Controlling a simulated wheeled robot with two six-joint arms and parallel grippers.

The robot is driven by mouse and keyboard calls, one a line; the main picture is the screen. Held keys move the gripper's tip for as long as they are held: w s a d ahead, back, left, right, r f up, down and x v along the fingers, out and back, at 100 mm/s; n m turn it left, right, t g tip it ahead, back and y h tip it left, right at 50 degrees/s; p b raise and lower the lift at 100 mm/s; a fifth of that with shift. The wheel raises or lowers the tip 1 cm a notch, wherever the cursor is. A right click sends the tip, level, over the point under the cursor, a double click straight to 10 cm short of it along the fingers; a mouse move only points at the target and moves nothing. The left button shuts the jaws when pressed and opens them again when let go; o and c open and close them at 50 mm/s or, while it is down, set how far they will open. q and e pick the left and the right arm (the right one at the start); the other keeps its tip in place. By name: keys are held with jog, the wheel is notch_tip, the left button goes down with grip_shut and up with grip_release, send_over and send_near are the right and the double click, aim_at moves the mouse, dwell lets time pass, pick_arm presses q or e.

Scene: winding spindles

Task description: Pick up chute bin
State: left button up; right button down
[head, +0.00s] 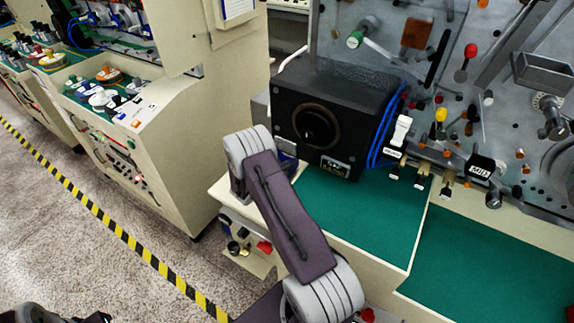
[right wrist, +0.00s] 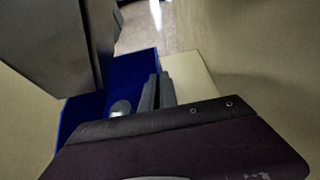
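The blue bin (right wrist: 88,112), which I take to be the chute bin, shows in the right wrist view between pale panels. A rounded silvery thing (right wrist: 120,108) shows inside it. The two dark grey fingers of my right gripper (right wrist: 158,82) stand at the bin's right side, close together with a narrow gap. I cannot tell whether the bin's wall is between them. In the head view my right arm reaches to the left edge of the workbench, and its fingers are hidden there. Only dark parts of my left arm show at the bottom left corner.
A black box with a round opening (head: 335,95) stands on the green-topped bench (head: 370,215). A grey panel with knobs and pegs (head: 455,50) rises behind. Cream cabinets (head: 190,150) stand left, across an aisle. The speckled floor (head: 60,240) with striped tape is clear.

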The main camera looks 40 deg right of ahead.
jog(key=s+a, duration=0.3)
jog(key=a, duration=0.7)
jog(key=s+a+p, duration=0.1)
jog(key=s+a, duration=0.1)
jog(key=a, duration=0.7)
jog(key=s+a, duration=0.3)
jog(key=a, duration=0.7)
jog(key=shift+s+a, duration=0.3)
jog(key=shift+a, duration=0.05)
